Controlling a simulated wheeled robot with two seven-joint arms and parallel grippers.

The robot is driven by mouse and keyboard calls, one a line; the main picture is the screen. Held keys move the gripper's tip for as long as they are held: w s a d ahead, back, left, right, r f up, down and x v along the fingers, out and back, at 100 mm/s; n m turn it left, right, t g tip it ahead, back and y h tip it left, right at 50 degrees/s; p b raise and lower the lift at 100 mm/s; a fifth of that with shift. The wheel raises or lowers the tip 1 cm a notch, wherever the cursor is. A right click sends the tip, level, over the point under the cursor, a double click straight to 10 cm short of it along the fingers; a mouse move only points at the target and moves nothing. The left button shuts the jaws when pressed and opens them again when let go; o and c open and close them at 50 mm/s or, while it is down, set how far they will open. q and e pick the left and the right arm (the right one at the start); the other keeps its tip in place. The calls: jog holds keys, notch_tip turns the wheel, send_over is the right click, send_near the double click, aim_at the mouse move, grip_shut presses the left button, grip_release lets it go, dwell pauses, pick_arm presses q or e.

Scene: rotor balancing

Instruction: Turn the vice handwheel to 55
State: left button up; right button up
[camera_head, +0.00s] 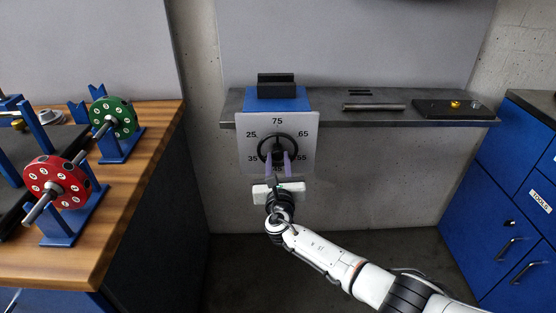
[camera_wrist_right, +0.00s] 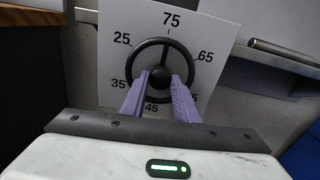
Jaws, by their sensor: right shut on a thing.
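The black vice handwheel (camera_head: 259,146) stands in front of a white dial plate (camera_head: 306,122) below the blue vice (camera_head: 277,100). The plate reads 75 at the top, 65 and 55 down the right, 25 and 35 down the left, and 45 at the bottom. In the right wrist view the handwheel (camera_wrist_right: 134,57) shows a round hub and a spoke running up towards 75. I cannot make out a clear pointer mark. My right gripper (camera_head: 278,158) is shut on the handwheel, with its purple fingers (camera_wrist_right: 159,80) on either side of the hub from below. My left gripper is not in view.
A grey shelf (camera_head: 230,106) carries the vice, a metal bar (camera_head: 373,107) and a dark plate (camera_head: 430,110) with small parts. A wooden bench (camera_head: 150,150) with red (camera_head: 57,183) and green (camera_head: 114,118) rotors is left. A blue cabinet (camera_head: 490,180) is right.

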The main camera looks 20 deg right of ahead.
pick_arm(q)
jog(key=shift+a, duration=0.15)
pick_arm(e)
jog(key=o, duration=1.1)
jog(key=shift+c, duration=0.2)
jog(key=shift+s+a, duration=0.1)
jog(key=shift+s, duration=0.25)
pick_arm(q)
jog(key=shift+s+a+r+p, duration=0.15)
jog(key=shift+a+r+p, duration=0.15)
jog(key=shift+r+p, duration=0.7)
pick_arm(e)
jog(key=v, duration=0.9)
jog(key=shift+s, duration=0.3)
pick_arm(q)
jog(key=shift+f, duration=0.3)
pick_arm(e)
jog(key=shift+a, duration=0.1)
